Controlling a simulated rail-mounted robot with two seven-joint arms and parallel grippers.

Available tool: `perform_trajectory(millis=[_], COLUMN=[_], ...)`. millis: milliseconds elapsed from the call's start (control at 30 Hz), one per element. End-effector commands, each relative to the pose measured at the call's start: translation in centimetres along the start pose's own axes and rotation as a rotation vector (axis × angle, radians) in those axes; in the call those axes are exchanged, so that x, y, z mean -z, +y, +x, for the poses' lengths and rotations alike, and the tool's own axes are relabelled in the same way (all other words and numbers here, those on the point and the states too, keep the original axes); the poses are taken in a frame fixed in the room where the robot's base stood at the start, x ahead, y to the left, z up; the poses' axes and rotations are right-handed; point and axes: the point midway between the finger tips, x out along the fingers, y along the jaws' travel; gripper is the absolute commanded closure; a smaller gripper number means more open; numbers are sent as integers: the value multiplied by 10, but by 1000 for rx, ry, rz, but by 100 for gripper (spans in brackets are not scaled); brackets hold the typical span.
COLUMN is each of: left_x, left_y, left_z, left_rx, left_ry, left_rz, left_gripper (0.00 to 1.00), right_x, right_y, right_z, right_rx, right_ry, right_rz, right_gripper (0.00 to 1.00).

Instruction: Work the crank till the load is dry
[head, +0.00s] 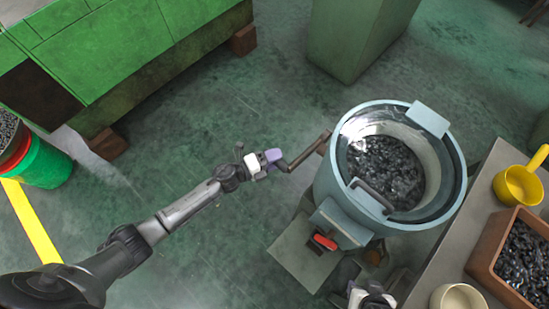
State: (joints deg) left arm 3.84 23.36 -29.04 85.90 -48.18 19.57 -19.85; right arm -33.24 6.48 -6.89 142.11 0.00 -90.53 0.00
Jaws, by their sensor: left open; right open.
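A light blue round drum (330,190) stands on the floor right of centre, with a clear-looking cover over its top. The load (385,170), dark shiny small pieces, lies inside it. The crank (305,154) sticks out from the drum's left side, and its purple grip (273,156) is at the outer end. My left gripper (264,162) is open at the purple grip; I cannot tell whether the fingers touch it. My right gripper (372,299) is open at the bottom edge, below the drum, partly cut off by the frame.
A table (455,262) at right holds a yellow scoop (518,184), a brown box (490,240) of dark pieces and a cream cup (459,298). A green bin (45,166) stands at left. Open floor lies between.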

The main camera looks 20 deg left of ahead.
Motion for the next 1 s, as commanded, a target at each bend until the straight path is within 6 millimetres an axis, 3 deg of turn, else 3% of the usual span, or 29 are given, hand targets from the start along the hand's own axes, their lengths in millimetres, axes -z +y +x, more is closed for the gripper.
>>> perform_trajectory(millis=[300,867,1000], left_x=[0,0,0], left_y=[0,0,0], left_z=[1,1,1], left_rx=[0,0,0], left_ry=[0,0,0], left_rz=[-1,-1,-1], left_gripper=[44,98,100], right_x=[0,-1,0], right_y=[2,3,2], right_z=[0,0,0], right_rx=[-4,-7,-5], right_ry=[-1,-2,-1], right_rz=[-5,-9,-6], right_gripper=[50,50,50])
